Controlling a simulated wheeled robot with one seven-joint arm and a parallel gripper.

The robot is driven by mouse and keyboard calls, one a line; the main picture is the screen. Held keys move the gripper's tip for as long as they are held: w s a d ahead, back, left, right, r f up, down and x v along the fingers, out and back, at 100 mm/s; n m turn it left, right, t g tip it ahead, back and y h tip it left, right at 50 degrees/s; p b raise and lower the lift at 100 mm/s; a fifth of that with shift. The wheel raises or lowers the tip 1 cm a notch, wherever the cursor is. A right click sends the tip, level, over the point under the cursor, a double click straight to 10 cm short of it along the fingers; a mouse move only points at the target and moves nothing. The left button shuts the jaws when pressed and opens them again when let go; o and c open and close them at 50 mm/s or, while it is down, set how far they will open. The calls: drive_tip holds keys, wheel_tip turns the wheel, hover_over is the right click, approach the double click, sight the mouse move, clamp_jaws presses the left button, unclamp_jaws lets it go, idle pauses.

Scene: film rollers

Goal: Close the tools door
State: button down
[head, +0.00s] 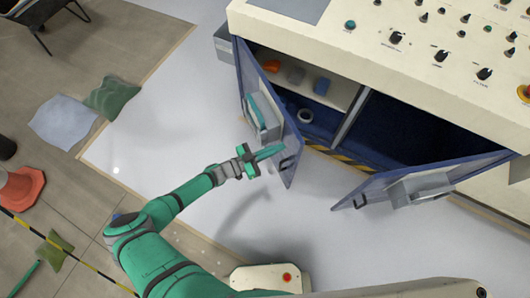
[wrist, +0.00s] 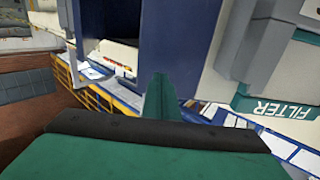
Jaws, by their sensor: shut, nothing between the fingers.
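A cream control cabinet has two blue-edged doors, both standing open. I cannot read which one is marked tools. The left door (head: 279,117) swings out at the left of an opening with a shelf of small items. It has a dark handle near its lower edge and a grey holder on it. The right door (head: 428,178) stands open at the lower right, also with a grey box on it. My green gripper (head: 272,151) is shut and empty, its tip by the left door's holder; contact is unclear. The wrist view shows the shut fingertips (wrist: 160,97) before a blue panel (wrist: 167,38).
An orange item (head: 271,66), a blue item (head: 321,86) and a tape roll (head: 305,115) are inside the cabinet. A box lettered FILTER (wrist: 281,108) is right in the wrist view. A traffic cone (head: 22,188) and cushions lie far left. Pale floor left of the cabinet is clear.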

sight(293, 142)
drive_tip(key=shift+x, duration=1.75)
